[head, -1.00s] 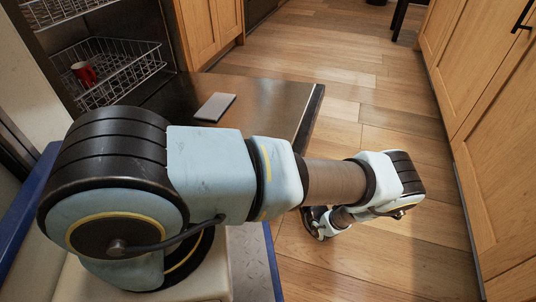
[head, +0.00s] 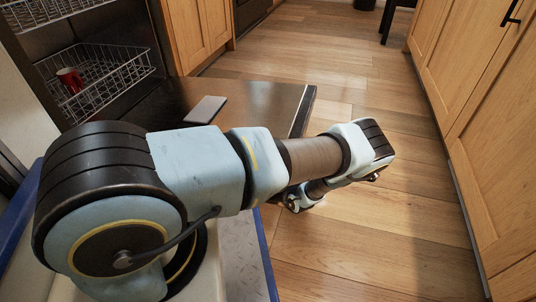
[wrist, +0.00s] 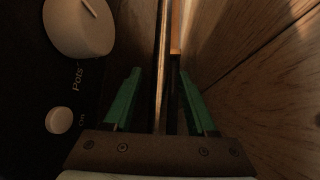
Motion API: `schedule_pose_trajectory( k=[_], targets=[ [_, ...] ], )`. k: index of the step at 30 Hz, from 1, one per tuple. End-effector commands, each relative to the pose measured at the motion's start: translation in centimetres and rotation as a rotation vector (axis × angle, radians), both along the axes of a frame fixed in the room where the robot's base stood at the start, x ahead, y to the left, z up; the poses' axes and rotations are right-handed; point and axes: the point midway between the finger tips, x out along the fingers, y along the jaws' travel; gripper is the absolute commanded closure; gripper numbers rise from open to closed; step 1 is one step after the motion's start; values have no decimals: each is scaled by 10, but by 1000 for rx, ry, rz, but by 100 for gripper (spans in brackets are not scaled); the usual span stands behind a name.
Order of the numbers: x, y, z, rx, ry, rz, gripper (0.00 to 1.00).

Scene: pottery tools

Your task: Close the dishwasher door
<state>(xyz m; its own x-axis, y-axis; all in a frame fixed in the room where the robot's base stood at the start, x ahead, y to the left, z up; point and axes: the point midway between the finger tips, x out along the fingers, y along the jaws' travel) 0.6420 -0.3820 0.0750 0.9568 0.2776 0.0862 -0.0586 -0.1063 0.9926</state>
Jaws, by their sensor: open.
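The dishwasher door (head: 262,105) is lowered, its dark inner face up, in the head view. In the wrist view its dark control panel (wrist: 88,110), with a large knob (wrist: 78,26) and a small button (wrist: 59,120), is at the left. My gripper (wrist: 159,71) is open, with two green fingers spread apart. A narrow door edge shows between them; I cannot tell whether either finger touches it. In the head view my wrist is low beside the door's outer edge, and the fingers are hidden.
A wire rack (head: 98,80) with a red mug (head: 70,79) sits inside the dishwasher. A grey flat piece (head: 206,109) is on the door's inner face. Wooden cabinets (head: 480,75) stand at the right. The wooden floor (head: 345,65) beyond the door is clear.

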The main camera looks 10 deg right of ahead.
Motion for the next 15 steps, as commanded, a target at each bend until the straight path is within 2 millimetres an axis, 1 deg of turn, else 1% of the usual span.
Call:
schedule_pose_trajectory(
  k=[4,5,15],
  targets=[
    [0,0,0,0,0,0,43],
    [0,0,0,0,0,0,45],
    [0,0,0,0,0,0,84]
  ],
)
